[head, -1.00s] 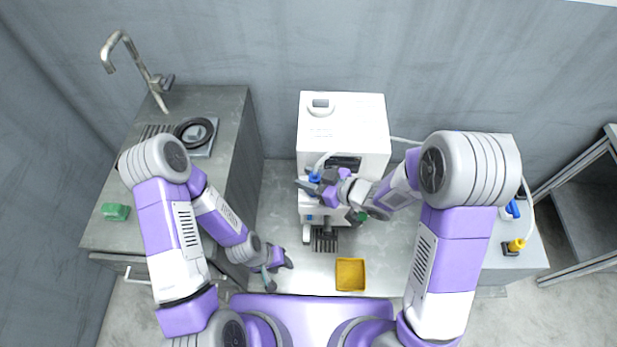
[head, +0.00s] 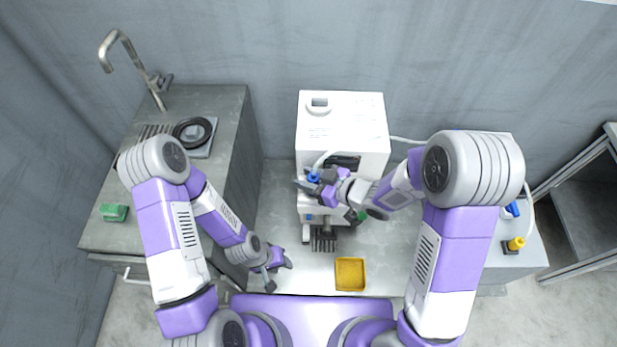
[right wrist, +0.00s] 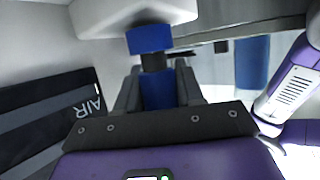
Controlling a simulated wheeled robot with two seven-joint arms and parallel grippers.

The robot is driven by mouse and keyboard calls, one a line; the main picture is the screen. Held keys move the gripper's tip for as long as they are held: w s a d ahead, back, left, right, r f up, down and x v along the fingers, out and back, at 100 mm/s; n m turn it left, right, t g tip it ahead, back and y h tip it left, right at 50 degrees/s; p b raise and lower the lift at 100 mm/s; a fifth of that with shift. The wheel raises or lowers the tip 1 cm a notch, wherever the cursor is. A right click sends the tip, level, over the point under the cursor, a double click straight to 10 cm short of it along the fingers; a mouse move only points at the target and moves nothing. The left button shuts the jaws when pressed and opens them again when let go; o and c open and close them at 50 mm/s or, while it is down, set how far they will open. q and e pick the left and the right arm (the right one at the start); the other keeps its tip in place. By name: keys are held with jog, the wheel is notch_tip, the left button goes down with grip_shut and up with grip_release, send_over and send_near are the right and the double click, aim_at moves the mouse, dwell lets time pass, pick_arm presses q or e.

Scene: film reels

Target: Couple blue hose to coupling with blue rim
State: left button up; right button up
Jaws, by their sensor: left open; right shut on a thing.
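My right gripper (head: 304,180) is at the front of the white machine (head: 343,112), shut on a blue hose end (head: 314,177). In the right wrist view the held blue piece (right wrist: 157,90) sits between the fingers, with a dark collar above it. A second blue piece (right wrist: 150,40), seemingly the coupling's blue rim, lies in line beyond the collar, against a white body; I cannot tell whether the parts are joined. A small blue spot (head: 310,217) shows lower on the machine. My left gripper (head: 279,274) is open and empty, low over the left front of the table.
A yellow tray (head: 350,286) lies at the table's front. A sink counter with a tap (head: 137,68), a black ring (head: 194,131) and a green sponge (head: 114,212) stands left. A blue connector (head: 511,209) and a yellow one (head: 516,244) are on the right table.

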jog(key=shift+f+b, duration=0.5)
jog(key=shift+f, duration=0.1)
jog(key=o, duration=0.8)
jog(key=shift+r, duration=0.1)
jog(key=p+v, duration=0.5)
jog(key=v, duration=0.6)
jog(key=shift+s, duration=0.1)
